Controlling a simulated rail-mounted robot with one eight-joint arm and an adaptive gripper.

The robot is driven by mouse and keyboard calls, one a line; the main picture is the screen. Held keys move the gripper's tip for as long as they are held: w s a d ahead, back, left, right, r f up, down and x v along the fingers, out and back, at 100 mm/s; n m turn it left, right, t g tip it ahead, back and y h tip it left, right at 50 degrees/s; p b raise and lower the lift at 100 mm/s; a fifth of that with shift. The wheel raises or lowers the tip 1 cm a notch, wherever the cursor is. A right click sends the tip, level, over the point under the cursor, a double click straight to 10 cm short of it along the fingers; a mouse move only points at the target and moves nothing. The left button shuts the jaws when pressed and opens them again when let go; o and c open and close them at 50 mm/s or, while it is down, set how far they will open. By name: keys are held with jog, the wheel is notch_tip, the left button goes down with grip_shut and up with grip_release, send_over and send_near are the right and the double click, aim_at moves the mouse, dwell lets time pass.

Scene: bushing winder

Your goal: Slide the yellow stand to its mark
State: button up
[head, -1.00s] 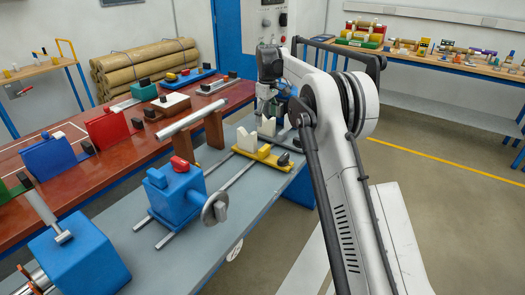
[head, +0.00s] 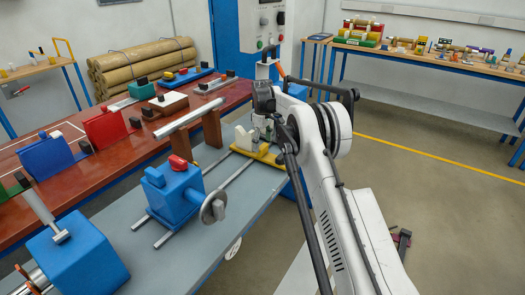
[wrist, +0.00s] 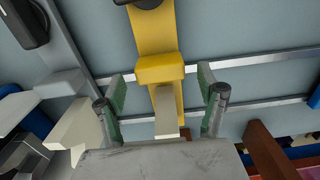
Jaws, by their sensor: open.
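The yellow stand (head: 246,151) sits across the two metal rails (head: 232,172) on the grey bench. A pale V-block (head: 243,138) stands on it, and my arm hides its right part. In the wrist view, the yellow stand (wrist: 157,35) runs down between my fingers, with a raised yellow block and a black knob (wrist: 148,3) at the top edge. My gripper (wrist: 162,92) is open, one green-padded finger on each side of the raised block, with gaps showing. In the head view, my gripper (head: 262,128) is over the stand, largely hidden. I cannot make out the mark.
A blue unit with a disc (head: 172,190) stands on the rails nearer the camera. In the wrist view, a grey part with a black handle (wrist: 25,22) and a cream block (wrist: 75,130) lie left of my gripper. The rails between stand and blue unit look clear.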

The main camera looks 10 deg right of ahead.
aim_at(263, 146)
jog(key=shift+f, duration=1.85)
jog(key=shift+c, duration=0.2)
